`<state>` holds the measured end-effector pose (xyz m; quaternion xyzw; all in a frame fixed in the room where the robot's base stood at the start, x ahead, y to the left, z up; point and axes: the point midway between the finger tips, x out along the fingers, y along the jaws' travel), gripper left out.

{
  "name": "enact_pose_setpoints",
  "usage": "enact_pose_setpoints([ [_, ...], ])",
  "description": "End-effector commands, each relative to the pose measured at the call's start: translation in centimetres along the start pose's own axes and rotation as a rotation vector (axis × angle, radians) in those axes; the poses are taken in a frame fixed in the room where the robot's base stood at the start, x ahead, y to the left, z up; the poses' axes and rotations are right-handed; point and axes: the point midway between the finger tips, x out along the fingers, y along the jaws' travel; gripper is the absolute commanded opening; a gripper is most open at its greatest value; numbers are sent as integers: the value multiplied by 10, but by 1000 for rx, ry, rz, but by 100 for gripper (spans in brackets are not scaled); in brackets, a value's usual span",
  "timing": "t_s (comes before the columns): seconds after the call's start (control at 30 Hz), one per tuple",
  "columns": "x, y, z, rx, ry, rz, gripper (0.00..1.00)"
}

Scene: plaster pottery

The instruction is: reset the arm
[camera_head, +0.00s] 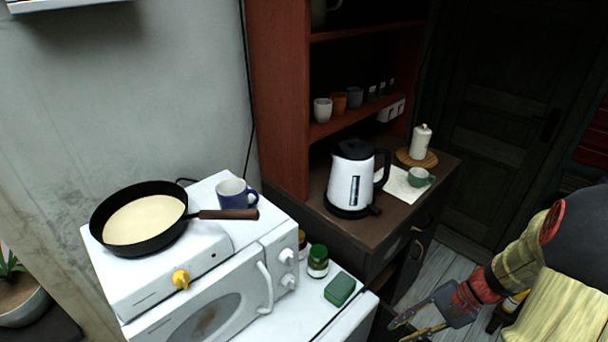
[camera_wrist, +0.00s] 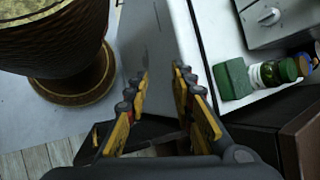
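My gripper (camera_head: 412,328) is at the lower right of the head view, in front of the dark cabinet and apart from it. My yellow and grey arm comes in from the right edge. In the wrist view the two yellow and dark fingers of my gripper (camera_wrist: 162,78) stand apart with a gap between them. Nothing is held in the gap. Part of the gripper's far side is cut off by the bottom edge of the head view.
A kettle (camera_head: 350,185) stands on the cabinet. A large brown pot (camera_wrist: 60,40) is left of my fingers.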

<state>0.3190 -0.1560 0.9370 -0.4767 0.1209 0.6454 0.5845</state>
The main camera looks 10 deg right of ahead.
Motion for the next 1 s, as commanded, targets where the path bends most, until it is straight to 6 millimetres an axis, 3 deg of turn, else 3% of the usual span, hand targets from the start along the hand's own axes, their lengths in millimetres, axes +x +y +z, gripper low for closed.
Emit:
enact_pose_setpoints([
  [0.1,-8,-28,33,-173,75,129,24],
  [0.3,-22,-61,86,-457,215,301,24],
  [0.7,-52,-104,195,-1028,541,447,24],
  [0.83,-61,-109,218,-1154,620,442,24],
  [1.0,-67,-112,232,-1230,672,432,24],
])
